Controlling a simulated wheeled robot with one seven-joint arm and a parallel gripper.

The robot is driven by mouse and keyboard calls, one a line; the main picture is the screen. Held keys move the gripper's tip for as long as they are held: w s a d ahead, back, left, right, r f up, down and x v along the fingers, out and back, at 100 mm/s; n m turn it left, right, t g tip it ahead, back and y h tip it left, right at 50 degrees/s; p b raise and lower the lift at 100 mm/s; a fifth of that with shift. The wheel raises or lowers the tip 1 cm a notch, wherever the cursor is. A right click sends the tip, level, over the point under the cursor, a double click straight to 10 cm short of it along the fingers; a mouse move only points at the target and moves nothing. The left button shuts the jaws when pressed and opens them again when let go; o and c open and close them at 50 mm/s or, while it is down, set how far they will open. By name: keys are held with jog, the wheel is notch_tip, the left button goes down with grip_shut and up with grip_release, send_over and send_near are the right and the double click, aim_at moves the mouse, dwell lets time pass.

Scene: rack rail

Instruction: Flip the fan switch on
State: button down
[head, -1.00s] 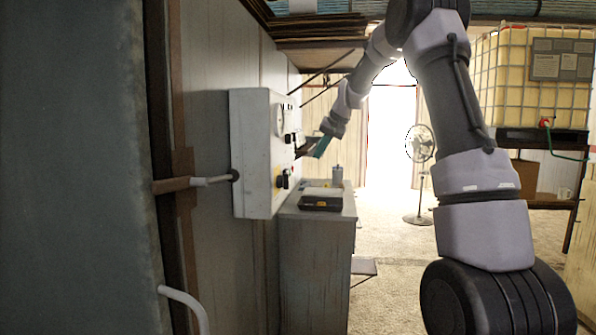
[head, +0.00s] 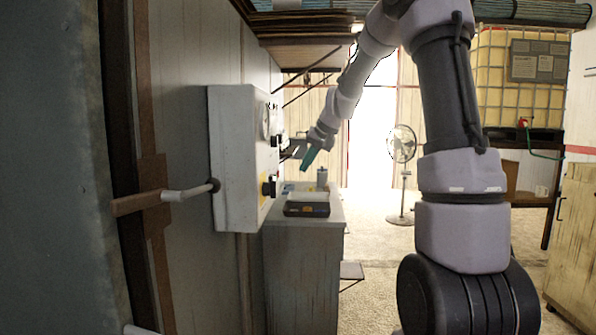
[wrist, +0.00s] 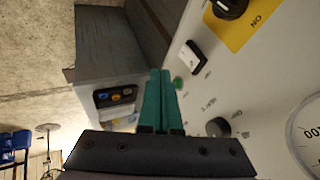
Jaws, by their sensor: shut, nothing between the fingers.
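A pale control box (head: 232,160) is fixed to the wall at left in the head view. In the wrist view its panel (wrist: 250,85) shows a black rotary switch (wrist: 230,7) on a yellow plate marked ON, a black-and-white rocker switch (wrist: 193,57), a green lamp (wrist: 177,83) and a black knob (wrist: 218,127). The small labels are not legible, so I cannot tell which is the fan switch. My gripper (wrist: 160,72) is shut and empty, its teal fingers together beside the panel near the green lamp. The gripper also shows in the head view (head: 308,158); contact is not clear.
A cabinet (head: 305,270) stands below the box, with a dark device (head: 307,209) on top. A pedestal fan (head: 403,143) stands behind on the open floor. A wall pipe handle (head: 190,192) reaches the box's side. A round gauge (wrist: 310,130) is on the panel.

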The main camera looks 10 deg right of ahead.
jog(key=w+a+f, duration=0.5)
jog(key=a+f, duration=0.1)
jog(key=f, duration=0.1)
jog(key=shift+a, duration=0.15)
jog(key=shift+f, duration=0.1)
jog(key=shift+w+a+f, duration=0.15)
jog(key=shift+a, duration=0.15)
